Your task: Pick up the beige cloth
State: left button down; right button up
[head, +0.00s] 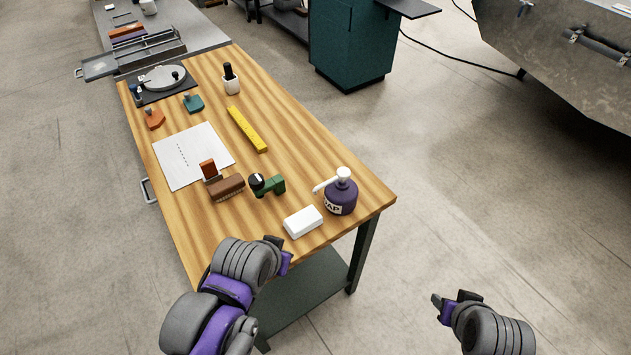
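I cannot make out a beige cloth in the head view. My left gripper (284,254) is over the near end of the wooden table (290,130), partly hidden by its own wrist. Nothing shows in it, and its finger gap cannot be made out. My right gripper (450,302) is over the floor to the right of the table, apart from everything. It holds nothing visible, and its finger opening is unclear.
A white block (303,221), purple pump bottle (342,194), green tool (268,185) and brown brush (226,187) are at the near end. Farther back lie a paper sheet (190,155), yellow bar (247,129) and small bottle (231,80). Floor right of the table is clear.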

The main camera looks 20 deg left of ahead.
aim_at(298, 223)
jog(key=u, duration=1.2)
jog(key=i+l+u, duration=0.1)
jog(key=u, duration=0.15)
jog(key=l+u, duration=0.2)
jog(key=l, duration=0.15)
jog(key=i, duration=0.05)
